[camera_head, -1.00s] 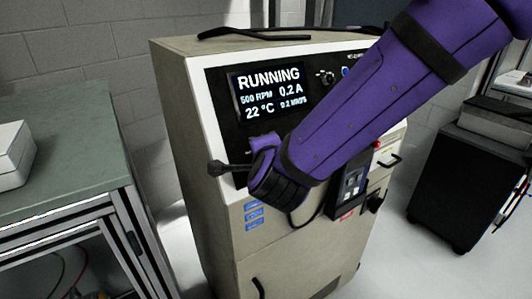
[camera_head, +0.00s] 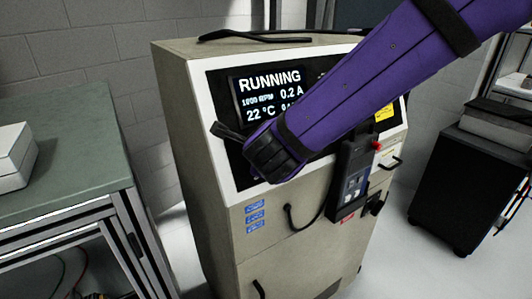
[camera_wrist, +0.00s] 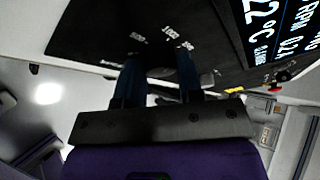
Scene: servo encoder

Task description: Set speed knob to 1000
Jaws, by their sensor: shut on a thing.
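The cabinet's display (camera_head: 268,92) reads RUNNING, 0.2 A, 22 °C and what looks like 1000 RPM in small, blurred digits. Part of it shows sideways in the wrist view (camera_wrist: 284,32). In the wrist view, the two fingers of my gripper (camera_wrist: 159,66) reach to the black panel (camera_wrist: 95,30) and are closed about the speed knob (camera_wrist: 160,72). The knob is dark and mostly hidden between the fingers, with small white scale marks just beyond it. In the head view my wrist covers the knob and fingers.
A black handheld unit with a red button (camera_head: 353,180) hangs on the cabinet front, right of my wrist. A green-topped bench (camera_head: 75,145) stands at left and a black wheeled cart (camera_head: 450,185) at right. A black cable (camera_head: 250,36) lies on top of the cabinet.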

